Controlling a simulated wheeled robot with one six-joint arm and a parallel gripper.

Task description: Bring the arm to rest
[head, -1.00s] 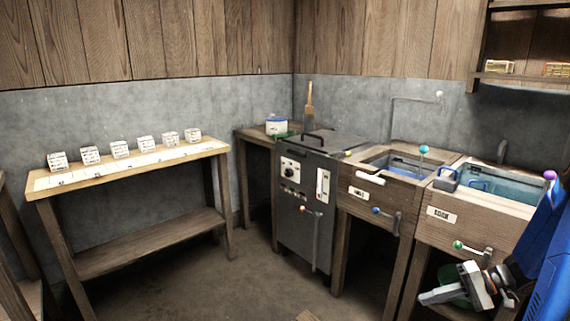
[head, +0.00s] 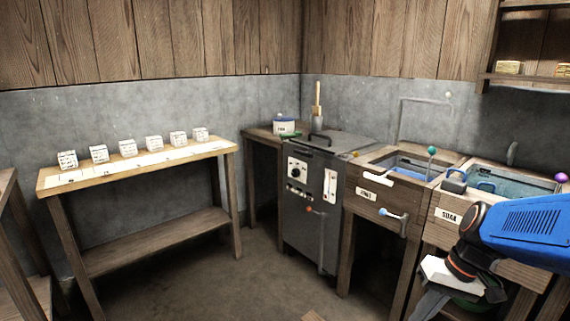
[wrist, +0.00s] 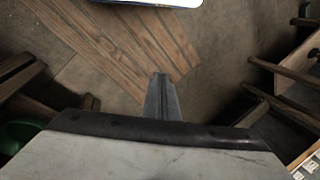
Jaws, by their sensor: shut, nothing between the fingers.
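My gripper (head: 428,303) is at the lower right of the head view, pointing down in front of the wooden sink units, below the blue arm link. In the wrist view my gripper's fingers (wrist: 160,90) are together with nothing between them, over the floor. The gripper's tips are near the lower edge of the head view and hard to make out there.
The unit labelled SOAK (head: 447,215) stands close behind my arm. A grey machine (head: 306,215) stands left of the sinks. A bench (head: 75,181) with several small labelled blocks is at left. A green object (wrist: 18,134) shows beside my gripper. The middle floor is open.

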